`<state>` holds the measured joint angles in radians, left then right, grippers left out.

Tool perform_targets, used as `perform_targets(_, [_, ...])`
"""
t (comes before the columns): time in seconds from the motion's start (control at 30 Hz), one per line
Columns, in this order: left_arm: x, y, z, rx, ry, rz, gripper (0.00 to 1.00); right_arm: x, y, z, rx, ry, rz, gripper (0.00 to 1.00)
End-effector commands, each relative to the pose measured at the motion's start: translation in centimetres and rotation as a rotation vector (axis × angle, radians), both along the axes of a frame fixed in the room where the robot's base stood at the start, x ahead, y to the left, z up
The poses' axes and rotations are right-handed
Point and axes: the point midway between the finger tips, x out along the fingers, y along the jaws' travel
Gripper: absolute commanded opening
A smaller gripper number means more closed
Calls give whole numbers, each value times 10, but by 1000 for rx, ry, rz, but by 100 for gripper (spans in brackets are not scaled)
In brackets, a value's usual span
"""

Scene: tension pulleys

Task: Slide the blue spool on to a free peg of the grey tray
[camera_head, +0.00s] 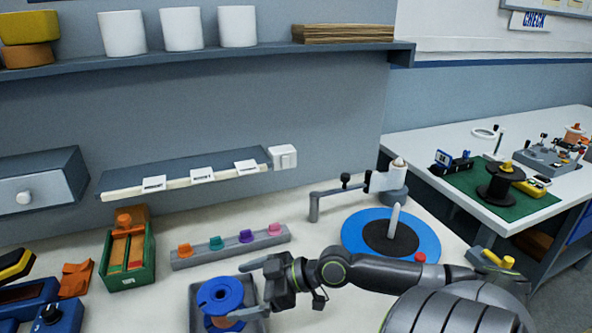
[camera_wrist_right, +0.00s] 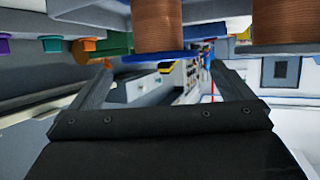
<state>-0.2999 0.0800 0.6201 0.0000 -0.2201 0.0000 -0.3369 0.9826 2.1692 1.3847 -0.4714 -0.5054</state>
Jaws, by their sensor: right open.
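The blue spool (camera_head: 214,294), with a blue flange and a centre hole, stands upright at the grey tray (camera_head: 262,325) at the bottom of the head view. My right gripper (camera_head: 243,290) reaches in from the right, open, its fingers at the spool's right side. In the right wrist view, which looks upside down, copper winding and a blue flange (camera_wrist_right: 150,57) show between the open fingers (camera_wrist_right: 165,78); I cannot tell if they touch. A second copper spool (camera_wrist_right: 285,22) shows to the right there. No free peg of the tray is clearly visible. My left gripper is not in view.
Blue devices (camera_head: 58,318) are at lower left. A side table (camera_head: 470,205) stands at right.

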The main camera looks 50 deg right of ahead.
Motion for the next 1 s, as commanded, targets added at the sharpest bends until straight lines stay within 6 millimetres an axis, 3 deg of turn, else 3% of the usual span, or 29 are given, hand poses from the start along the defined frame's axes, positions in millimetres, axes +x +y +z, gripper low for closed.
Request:
perform_targets(0.2, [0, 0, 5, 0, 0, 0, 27, -20, -14, 10, -5, 5, 2, 100])
perform_targets(0.67, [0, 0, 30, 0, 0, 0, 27, -42, -31, 24, 0, 3, -4, 100])
perform_targets(1.0, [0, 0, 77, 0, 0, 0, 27, -56, -43, 35, -1, 6, -7, 100])
